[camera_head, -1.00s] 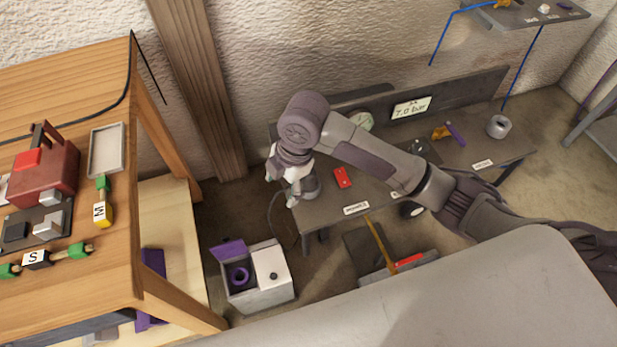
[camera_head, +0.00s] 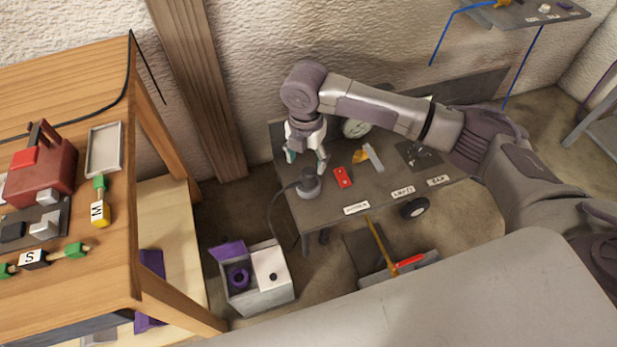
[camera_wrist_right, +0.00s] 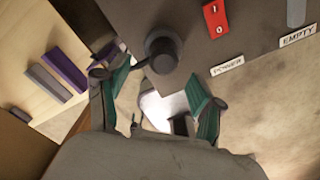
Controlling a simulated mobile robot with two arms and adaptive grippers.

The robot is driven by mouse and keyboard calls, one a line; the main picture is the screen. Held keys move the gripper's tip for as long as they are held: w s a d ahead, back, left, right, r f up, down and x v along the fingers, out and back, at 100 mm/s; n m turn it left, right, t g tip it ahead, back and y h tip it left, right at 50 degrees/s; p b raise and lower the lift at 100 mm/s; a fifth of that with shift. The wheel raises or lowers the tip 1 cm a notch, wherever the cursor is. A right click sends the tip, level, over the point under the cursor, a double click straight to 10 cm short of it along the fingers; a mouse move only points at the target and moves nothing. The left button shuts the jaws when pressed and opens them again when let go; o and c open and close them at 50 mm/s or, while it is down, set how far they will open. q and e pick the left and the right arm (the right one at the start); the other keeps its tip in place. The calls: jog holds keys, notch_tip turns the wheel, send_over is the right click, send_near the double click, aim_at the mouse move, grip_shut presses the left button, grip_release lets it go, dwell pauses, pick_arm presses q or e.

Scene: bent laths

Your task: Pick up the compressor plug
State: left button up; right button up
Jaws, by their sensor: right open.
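The compressor plug appears to be the dark grey round piece (camera_head: 308,184) with a black cable, near the left front corner of the grey workbench (camera_head: 330,205). It also shows in the right wrist view (camera_wrist_right: 163,52), upper middle, beside the bench edge. My right gripper (camera_head: 306,161) is open and empty, just behind and above the plug in the head view. In the right wrist view its green-padded fingers (camera_wrist_right: 159,88) are spread, with the plug beyond and between them. Whether the fingers touch it cannot be told. My left gripper is not in view.
A red switch (camera_head: 342,177) and a POWER label (camera_head: 356,208) sit right of the plug. A wooden table (camera_head: 110,265) with coloured parts is at left. A gauge (camera_head: 356,129) stands behind.

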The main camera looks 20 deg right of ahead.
aim_at(309, 171)
jog(key=f, duration=0.5)
jog(key=shift+s+d+f, duration=0.1)
jog(key=shift+d+f, duration=0.1)
jog(key=shift+d, duration=0.1)
jog(key=c, duration=1.2)
